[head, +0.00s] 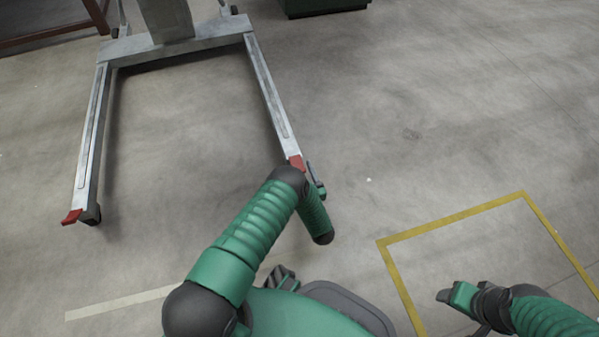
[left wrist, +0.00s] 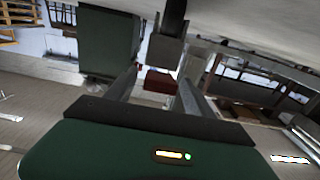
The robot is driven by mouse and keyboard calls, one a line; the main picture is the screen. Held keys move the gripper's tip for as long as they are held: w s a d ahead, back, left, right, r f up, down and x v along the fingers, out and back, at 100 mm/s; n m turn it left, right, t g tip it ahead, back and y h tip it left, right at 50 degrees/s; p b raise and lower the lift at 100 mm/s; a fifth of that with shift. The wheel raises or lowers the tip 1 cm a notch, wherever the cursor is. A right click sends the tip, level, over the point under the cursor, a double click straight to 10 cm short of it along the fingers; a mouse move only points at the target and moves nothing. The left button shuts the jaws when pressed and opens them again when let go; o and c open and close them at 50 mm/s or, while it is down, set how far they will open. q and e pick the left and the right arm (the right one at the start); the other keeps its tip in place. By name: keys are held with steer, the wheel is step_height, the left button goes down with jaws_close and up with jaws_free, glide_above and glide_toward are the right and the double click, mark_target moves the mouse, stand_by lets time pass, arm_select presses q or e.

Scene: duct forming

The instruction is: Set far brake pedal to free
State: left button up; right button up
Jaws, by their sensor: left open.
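A grey metal frame on the floor has two long legs. A red pedal (head: 72,216) sits at the end of its left leg. A second red pedal (head: 296,162) sits at the end of its right leg, partly hidden by my left arm. My left gripper (head: 312,172) is beside this right pedal, mostly hidden behind my arm. In the left wrist view a red block (left wrist: 160,82), which looks like that pedal, shows between the open fingers of my left gripper (left wrist: 158,88); I cannot tell whether they touch it. My right gripper (head: 446,296) is at the lower right, away from the frame.
A yellow floor marking (head: 455,217) lies at the right. A dark green box (head: 325,5) stands at the top, and a brown rack (head: 45,35) is at the upper left. The floor between the legs and right of the frame is clear.

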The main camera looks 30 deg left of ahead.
arm_select(q)
jaws_close()
stand_by(0.3)
arm_select(e)
steer(key=shift+r, duration=0.1)
